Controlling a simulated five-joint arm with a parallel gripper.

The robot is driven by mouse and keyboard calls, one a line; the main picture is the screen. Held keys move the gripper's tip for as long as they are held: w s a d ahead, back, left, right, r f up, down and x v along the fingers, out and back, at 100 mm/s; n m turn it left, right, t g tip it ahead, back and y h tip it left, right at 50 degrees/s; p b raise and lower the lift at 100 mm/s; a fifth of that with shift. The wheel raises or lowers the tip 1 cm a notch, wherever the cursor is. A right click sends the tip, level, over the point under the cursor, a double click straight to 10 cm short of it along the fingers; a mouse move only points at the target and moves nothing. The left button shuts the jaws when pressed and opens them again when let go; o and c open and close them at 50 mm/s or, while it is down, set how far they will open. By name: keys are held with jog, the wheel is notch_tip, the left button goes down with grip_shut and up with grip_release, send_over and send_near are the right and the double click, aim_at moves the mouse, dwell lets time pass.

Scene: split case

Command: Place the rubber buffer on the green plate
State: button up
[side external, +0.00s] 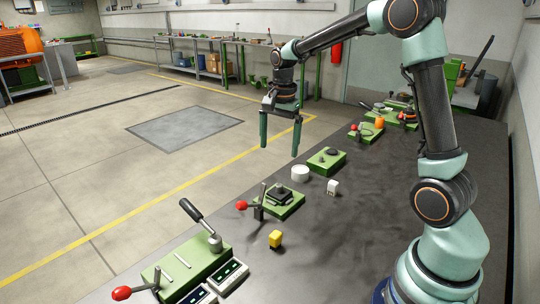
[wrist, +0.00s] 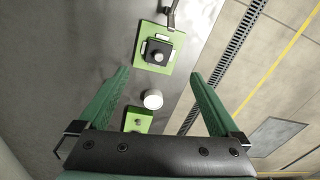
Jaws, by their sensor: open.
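My gripper (side external: 279,148) is open and empty, its two green fingers hanging down above the far edge of the dark table. In the wrist view my gripper (wrist: 158,76) has a short white cylinder (wrist: 153,99) framed between its fingers, lower down. This white cylinder (side external: 300,173), possibly the rubber buffer, stands upright on the table. Just beyond it is a small green plate (side external: 316,163) bearing a dark round piece (side external: 332,152); I cannot tell which is the buffer. The plate also shows in the wrist view (wrist: 133,128). Nearer is another green plate (side external: 292,208) with a dark block.
A small white block (side external: 333,187) and a yellow block (side external: 275,238) stand on the table (side external: 400,185). A larger green fixture (side external: 205,255) with levers is at the front left. More green fixtures (side external: 366,132) stand farther back.

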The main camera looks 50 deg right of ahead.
jog(key=s+a+r+n+t, duration=0.4)
jog(key=s+a+r+n, duration=0.2)
jog(key=s+a+n, duration=0.5)
jog(key=s+n, duration=0.3)
jog(key=n, duration=0.1)
jog(key=shift+s+a+r+n+t, duration=0.15)
jog(key=shift+a+n+t, duration=0.25)
